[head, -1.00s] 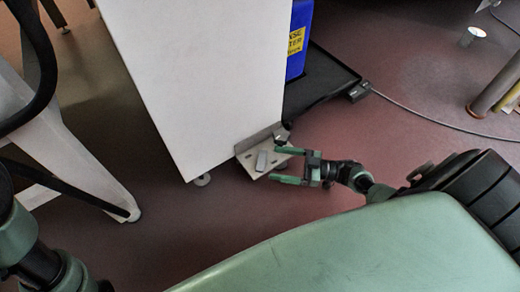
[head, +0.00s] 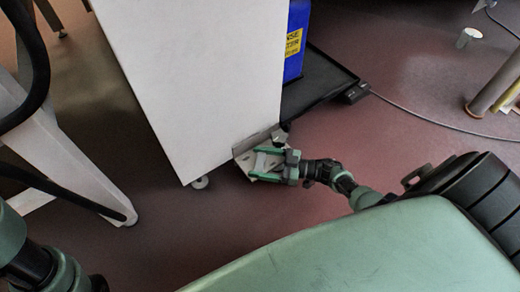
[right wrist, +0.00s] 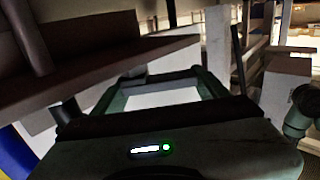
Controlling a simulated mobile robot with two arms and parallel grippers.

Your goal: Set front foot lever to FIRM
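The foot lever shows as a small pale block (head: 262,162) on a light metal bracket (head: 241,158) low at the corner of the white cabinet. My right gripper (head: 262,164) is at the bracket with one finger on each side of the pale block. Its fingers are apart, and I cannot tell whether they touch the block. In the right wrist view a pale flat surface (right wrist: 160,97) lies between the green fingers. No FIRM marking is readable. My left arm shows at the lower left of the head view, but its gripper is out of view.
The white cabinet (head: 195,80) stands right beside the bracket. A black tray (head: 322,78) holds a blue container (head: 295,45) behind it. A grey cable (head: 420,117) crosses the floor at right. A white frame leg (head: 85,170) stands at left. Open floor lies below the bracket.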

